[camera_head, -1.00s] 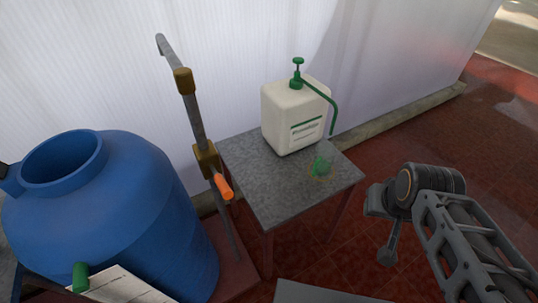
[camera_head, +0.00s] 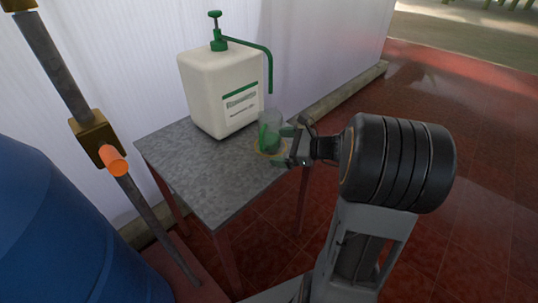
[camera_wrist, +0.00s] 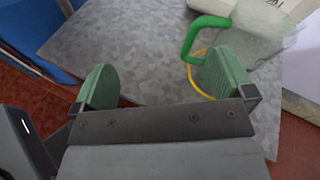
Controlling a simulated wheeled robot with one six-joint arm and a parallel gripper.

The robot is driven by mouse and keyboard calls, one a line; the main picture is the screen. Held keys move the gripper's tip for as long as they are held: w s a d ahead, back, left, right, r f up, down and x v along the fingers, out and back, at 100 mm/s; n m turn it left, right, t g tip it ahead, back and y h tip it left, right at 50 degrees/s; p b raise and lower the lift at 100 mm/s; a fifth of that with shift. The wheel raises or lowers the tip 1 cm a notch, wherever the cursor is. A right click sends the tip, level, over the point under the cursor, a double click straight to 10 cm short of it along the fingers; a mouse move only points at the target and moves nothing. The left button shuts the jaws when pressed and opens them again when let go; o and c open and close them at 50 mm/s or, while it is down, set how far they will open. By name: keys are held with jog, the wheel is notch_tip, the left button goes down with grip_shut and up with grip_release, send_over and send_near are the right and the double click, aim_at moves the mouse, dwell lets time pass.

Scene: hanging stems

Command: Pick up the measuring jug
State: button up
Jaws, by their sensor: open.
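The measuring jug (camera_head: 271,121) is clear with a green handle and stands upright on the grey table (camera_head: 190,162), below the spout of the white dispenser. In the wrist view its green handle (camera_wrist: 200,36) shows beyond my right fingertip, and its clear body (camera_wrist: 248,42) is at the upper right, partly behind that finger. My gripper (camera_head: 291,147) is open beside the jug, on its right in the head view. In the wrist view the green finger pads (camera_wrist: 163,80) are wide apart with nothing between them. I cannot tell whether a finger touches the jug.
A white dispenser (camera_head: 215,95) with a green pump and curved spout stands close behind the jug. A yellow ring (camera_wrist: 191,78) lies around the jug's base. A pipe with an orange-handled tap (camera_head: 114,161) and a blue barrel (camera_head: 50,240) are at the left.

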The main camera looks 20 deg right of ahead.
aim_at(272, 130)
jog(key=w+d+f+m+t+h+b, duration=0.25)
jog(key=d+f+m+t, duration=0.3)
jog(key=d, duration=0.35)
jog(key=shift+m+y, duration=0.25)
jog(key=shift+m, duration=0.4)
jog(key=x, duration=0.2)
jog(key=b+x, duration=0.1)
jog(key=x, duration=0.1)
jog(key=b+x, duration=0.1)
jog(key=x, duration=0.2)
jog(key=shift+w+d+r, duration=0.1)
jog(key=shift+d+r, duration=0.15)
jog(key=shift+r, duration=0.05)
jog(key=shift+b+x, duration=0.6)
jog(key=shift+x, duration=2.65)
jog(key=shift+r, duration=0.15)
jog(key=shift+c, duration=0.3)
jog(key=c, duration=0.7)
jog(key=shift+r, duration=0.1)
jog(key=shift+c, duration=0.2)
